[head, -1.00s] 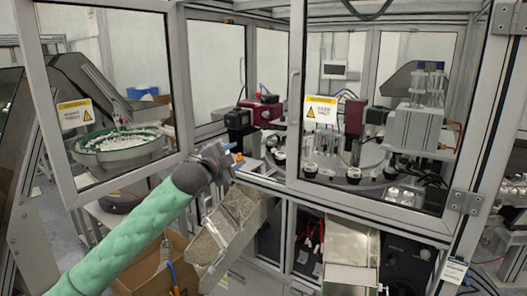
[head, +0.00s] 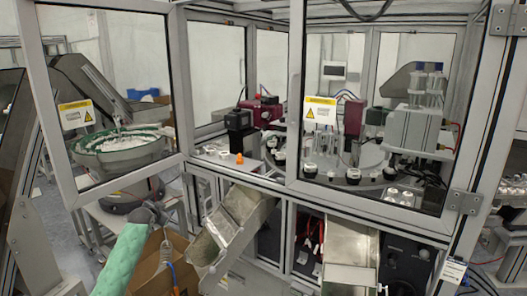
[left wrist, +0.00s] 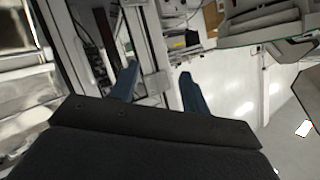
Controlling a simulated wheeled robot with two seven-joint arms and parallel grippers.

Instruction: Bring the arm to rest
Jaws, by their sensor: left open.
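My left arm, in a green sleeve (head: 122,262), comes in at the lower left of the head view. Its wrist end lies low in front of the machine, near the open cardboard box, and the fingers are hard to make out there. In the left wrist view my left gripper (left wrist: 158,88) shows two blue fingers spread wide apart with nothing between them. My right gripper is in neither view.
The machine's framed enclosure fills the head view, with a metal chute (head: 235,222) sloping out at the front. A cardboard box (head: 180,265) stands below. A green-rimmed feeder bowl (head: 122,150) is at left. A small orange part (head: 239,158) sits inside the enclosure.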

